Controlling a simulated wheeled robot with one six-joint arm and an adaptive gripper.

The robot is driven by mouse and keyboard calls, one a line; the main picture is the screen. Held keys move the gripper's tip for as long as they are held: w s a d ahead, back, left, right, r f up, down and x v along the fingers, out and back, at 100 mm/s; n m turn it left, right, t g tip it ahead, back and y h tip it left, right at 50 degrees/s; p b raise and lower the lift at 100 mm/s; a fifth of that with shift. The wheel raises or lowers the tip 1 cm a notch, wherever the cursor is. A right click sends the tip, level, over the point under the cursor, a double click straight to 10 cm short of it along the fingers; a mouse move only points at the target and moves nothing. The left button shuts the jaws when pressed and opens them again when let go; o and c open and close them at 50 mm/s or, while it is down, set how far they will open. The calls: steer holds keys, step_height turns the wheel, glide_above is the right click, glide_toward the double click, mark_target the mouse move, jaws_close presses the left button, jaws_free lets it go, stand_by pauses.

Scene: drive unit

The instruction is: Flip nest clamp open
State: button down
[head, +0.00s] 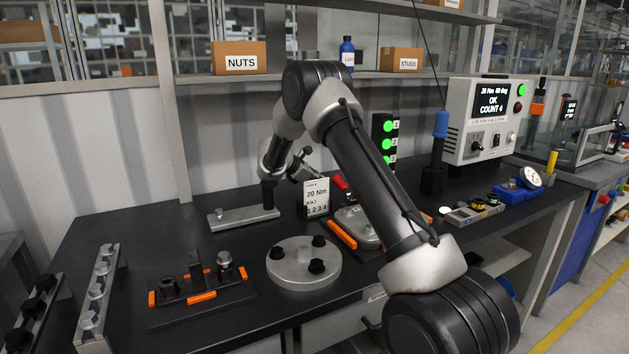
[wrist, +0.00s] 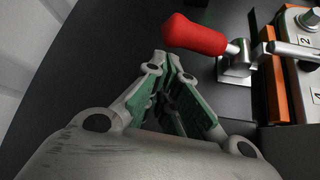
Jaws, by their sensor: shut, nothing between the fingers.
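The nest clamp has a red handle (wrist: 196,36), which also shows in the head view (head: 340,183) behind a small sign. In the wrist view the handle points left, away from the nest. The clamp's metal base (wrist: 236,66) stands beside the orange nest rail (wrist: 271,72), and its bar (wrist: 292,49) reaches right over the grey numbered plate (wrist: 305,85). My gripper (wrist: 172,62) is shut and empty, its tips just left of and below the handle in that view, seemingly apart from it. In the head view my gripper (head: 302,166) is near the sign, partly hidden.
The 20 Nm sign (head: 316,198) stands in front of the clamp. A round plate with black bolts (head: 303,263) and an orange-edged tool holder (head: 201,292) lie nearer on the bench. A flat grey plate (head: 242,216) is at left. A controller (head: 488,118) stands at back right.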

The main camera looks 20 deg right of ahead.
steer(key=x, duration=0.5)
steer(key=shift+d+f, duration=0.1)
stand_by(0.3)
